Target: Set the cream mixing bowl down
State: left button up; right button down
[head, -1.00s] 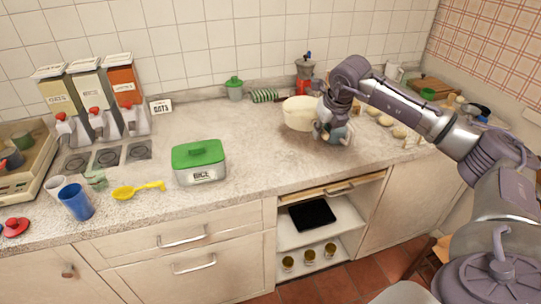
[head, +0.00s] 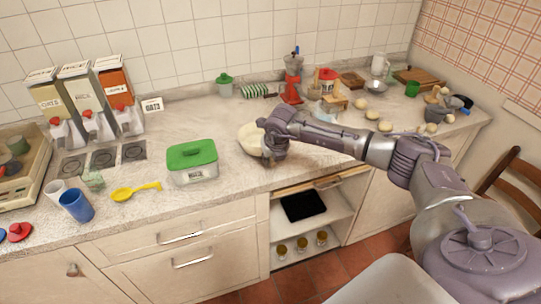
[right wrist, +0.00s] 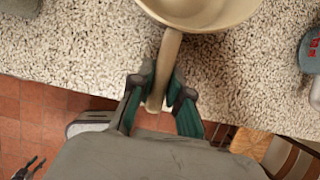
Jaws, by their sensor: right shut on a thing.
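The cream mixing bowl (head: 249,139) is over the counter, right of the green-lidded box, partly hidden behind my right gripper (head: 268,158). In the right wrist view the bowl (right wrist: 202,12) shows at the top edge, with its handle (right wrist: 167,65) pointing back toward me. My right gripper (right wrist: 160,103) is shut on that handle, one finger on each side. I cannot tell whether the bowl's base touches the counter.
The speckled counter (head: 225,195) is bare in front of the bowl. The green-lidded box (head: 193,165) stands to the left. A red moka pot (head: 291,88) and a striped roll (head: 254,91) are behind. Several pale round items lie right. Below is an open shelf (head: 290,225).

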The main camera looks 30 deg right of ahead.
jog(key=shift+f, duration=0.1)
jog(key=c, duration=1.1)
grip_release()
jog(key=shift+b+v, duration=1.95)
jog(key=shift+v, duration=4.05)
jog(key=shift+s, duration=0.1)
